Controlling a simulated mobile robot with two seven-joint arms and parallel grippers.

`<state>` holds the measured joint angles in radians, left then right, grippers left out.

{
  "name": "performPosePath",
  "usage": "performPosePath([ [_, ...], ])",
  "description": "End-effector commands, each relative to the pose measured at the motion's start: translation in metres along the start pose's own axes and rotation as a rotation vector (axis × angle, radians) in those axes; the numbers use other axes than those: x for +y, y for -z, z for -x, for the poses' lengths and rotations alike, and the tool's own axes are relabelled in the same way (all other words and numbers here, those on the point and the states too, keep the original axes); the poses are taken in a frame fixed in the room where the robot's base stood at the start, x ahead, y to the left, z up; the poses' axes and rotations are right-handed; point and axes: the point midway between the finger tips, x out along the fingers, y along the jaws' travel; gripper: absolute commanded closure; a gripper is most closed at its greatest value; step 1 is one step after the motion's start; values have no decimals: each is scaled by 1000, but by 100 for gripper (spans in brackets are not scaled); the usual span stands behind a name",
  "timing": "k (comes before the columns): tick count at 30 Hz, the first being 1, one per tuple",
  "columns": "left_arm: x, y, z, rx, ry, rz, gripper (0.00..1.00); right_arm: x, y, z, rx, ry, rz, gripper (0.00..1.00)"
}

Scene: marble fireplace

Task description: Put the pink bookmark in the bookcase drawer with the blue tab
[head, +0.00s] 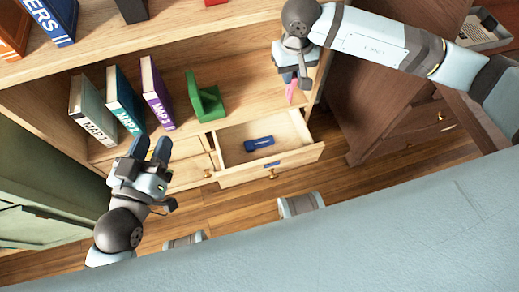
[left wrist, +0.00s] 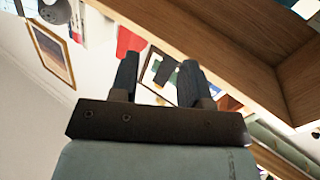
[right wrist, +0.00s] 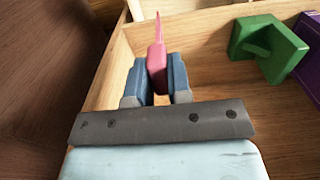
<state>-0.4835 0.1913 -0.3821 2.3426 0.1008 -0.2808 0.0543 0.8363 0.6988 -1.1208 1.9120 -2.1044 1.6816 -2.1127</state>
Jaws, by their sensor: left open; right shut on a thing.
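The pink bookmark (right wrist: 157,62) is held between the fingers of my right gripper (right wrist: 156,82); it also shows below that gripper in the head view (head: 291,90). My right gripper is at the right end of the bookcase shelf, above and behind the open drawer. The drawer (head: 305,156) is pulled out, has a blue tab (head: 272,164) on its front, and holds a dark blue object (head: 258,143). My left gripper (head: 153,150) is open and empty, left of the drawer and in front of the books; it also shows in the left wrist view (left wrist: 157,80).
Several books lean on the shelf, including a purple one (head: 156,92), beside a green bookend (head: 207,98). A closed drawer (head: 190,172) is left of the open one. A dark wooden desk (head: 375,110) stands at right. A green cabinet (head: 40,180) is at left.

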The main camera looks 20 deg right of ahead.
Motion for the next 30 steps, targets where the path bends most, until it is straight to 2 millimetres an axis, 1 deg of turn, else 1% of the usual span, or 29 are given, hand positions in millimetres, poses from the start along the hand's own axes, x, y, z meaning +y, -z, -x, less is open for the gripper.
performPosePath([
  [1,0,-14,0,31,-15,6,57,-3,2,-30,1,0,2,100],
  [3,4,-13,0,66,-33,16,57,-5,4,-46,1,0,4,100],
  [6,8,-11,2,102,-51,26,57,-8,6,-62,1,0,6,100],
  [11,12,-8,4,130,-67,35,57,-11,7,-74,1,-1,7,100],
  [14,12,-10,3,125,-72,36,57,-11,7,-86,-1,-1,7,100],
  [17,11,-19,2,98,-74,37,57,-11,6,-109,-4,-1,6,100],
  [21,8,-37,1,44,-80,36,57,-12,6,-148,-3,0,6,100],
  [27,6,-61,-1,-39,-90,35,57,-12,6,-200,-2,0,7,100],
  [30,5,-70,-1,-72,-94,34,57,-11,6,-218,-1,-1,6,100],
])
